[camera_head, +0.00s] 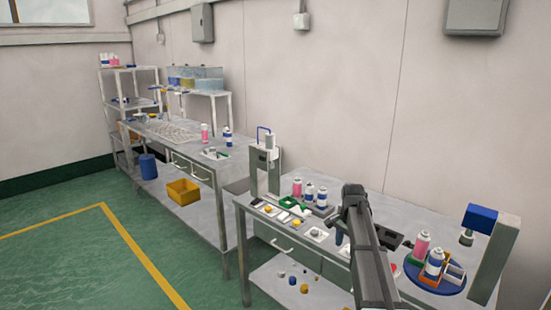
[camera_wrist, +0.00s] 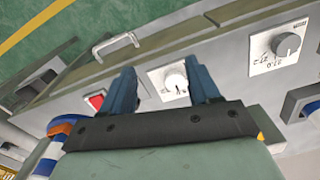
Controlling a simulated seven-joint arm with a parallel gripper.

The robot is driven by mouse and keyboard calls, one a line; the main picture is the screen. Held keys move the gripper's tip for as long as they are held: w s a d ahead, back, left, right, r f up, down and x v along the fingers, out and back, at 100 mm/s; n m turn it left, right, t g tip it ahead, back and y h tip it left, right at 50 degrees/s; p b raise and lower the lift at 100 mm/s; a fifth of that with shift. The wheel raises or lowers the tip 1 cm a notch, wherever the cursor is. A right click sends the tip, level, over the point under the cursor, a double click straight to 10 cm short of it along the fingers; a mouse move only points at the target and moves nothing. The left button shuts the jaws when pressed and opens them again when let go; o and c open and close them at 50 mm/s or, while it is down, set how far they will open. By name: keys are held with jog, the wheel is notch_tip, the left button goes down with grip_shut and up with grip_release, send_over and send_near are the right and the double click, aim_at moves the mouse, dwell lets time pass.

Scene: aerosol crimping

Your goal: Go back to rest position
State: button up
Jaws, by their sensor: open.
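My gripper (camera_wrist: 163,86) is open, with its two blue fingers spread and nothing held between them. A white dial plate with a round knob (camera_wrist: 175,82) shows in the gap between the fingers, beyond them; I cannot tell how far. In the head view my gripper (camera_head: 339,236) hangs low over the front workbench (camera_head: 385,205), at the end of my dark arm. My arm hides part of the bench behind it.
A press (camera_head: 265,165) and several cans stand left of my arm. A blue round table (camera_head: 417,284) with a pink can (camera_head: 421,246) and a blue-and-white can (camera_head: 434,263) is close on the right, beside a blue-topped machine (camera_head: 496,250). Green floor (camera_head: 70,250) is open at left.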

jog(key=s+a+f+n, duration=0.3)
jog(key=s+f+n, duration=0.1)
jog(key=s+f, duration=0.5)
jog(key=s+a+f+n, duration=0.4)
jog(key=s+f, duration=0.4)
jog(key=s, duration=0.1)
jog(key=s+a+f+n, duration=0.3)
jog(key=s+f+n, duration=0.1)
jog(key=s+f, duration=0.5)
jog(key=s+f+g, duration=0.3)
jog(key=s+f, duration=0.7)
jog(key=s, duration=0.4)
jog(key=s+f+g, duration=0.3)
jog(key=s+f, duration=0.7)
jog(key=s, duration=0.5)
jog(key=shift+m+g, duration=0.3)
jog(key=shift+g, duration=0.1)
